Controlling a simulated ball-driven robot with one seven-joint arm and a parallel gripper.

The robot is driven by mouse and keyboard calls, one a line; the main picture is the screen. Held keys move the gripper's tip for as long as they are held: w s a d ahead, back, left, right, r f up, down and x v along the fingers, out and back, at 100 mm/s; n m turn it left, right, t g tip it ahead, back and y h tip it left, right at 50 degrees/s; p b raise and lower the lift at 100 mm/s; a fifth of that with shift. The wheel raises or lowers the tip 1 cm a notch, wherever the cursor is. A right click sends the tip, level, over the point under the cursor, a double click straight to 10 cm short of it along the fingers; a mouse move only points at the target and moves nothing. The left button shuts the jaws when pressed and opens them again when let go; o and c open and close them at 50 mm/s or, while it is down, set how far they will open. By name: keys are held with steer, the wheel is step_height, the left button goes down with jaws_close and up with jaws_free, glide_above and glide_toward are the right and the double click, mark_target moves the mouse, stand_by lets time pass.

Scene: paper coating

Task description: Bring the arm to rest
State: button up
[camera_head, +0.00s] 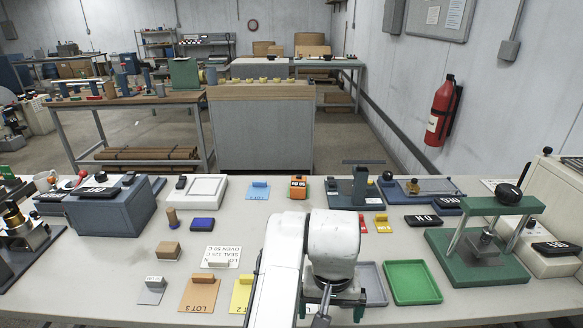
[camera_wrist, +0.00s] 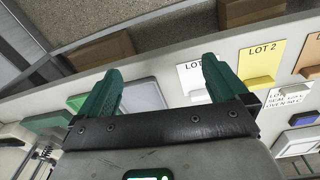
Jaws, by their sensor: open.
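My gripper shows in the wrist view (camera_wrist: 163,85) with its two green fingers spread wide apart and nothing between them. In the head view my white arm reaches over the front of the table, and part of the green gripper (camera_head: 335,298) shows below the wrist. It hangs above the near edge, between the yellow LOT 2 card (camera_head: 241,295) and the grey tray (camera_head: 371,284). The arm hides part of the tray and most of a white card, which shows in the wrist view (camera_wrist: 192,80).
A green tray (camera_head: 412,283) and a green press (camera_head: 480,250) stand to the right. An orange LOT 3 card (camera_head: 199,295), a wooden block (camera_head: 168,250) and a blue-grey box (camera_head: 110,211) are to the left. An orange device (camera_head: 299,187) stands behind the arm.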

steer(key=s+d+f+t+h, duration=0.1)
steer(key=s+d+f, duration=0.1)
steer(key=d, duration=0.6)
steer(key=s+d+f+h, duration=0.1)
steer(key=s+d+f, duration=0.15)
steer(key=d, duration=0.55)
steer(key=s+d+f+t+h, duration=0.1)
steer(key=s+d+f, duration=0.15)
steer(key=d, duration=0.55)
steer(key=s+a+f+y, duration=0.1)
steer(key=s+f, duration=0.3)
steer(key=s, duration=0.7)
steer(key=s+a+f+g+y, duration=0.1)
steer(key=s+a+f+y, duration=0.1)
steer(key=s, duration=1)
steer(key=shift+a+f+n+g, duration=0.35)
steer(key=shift+a+f, duration=0.25)
steer(key=shift+f, duration=0.35)
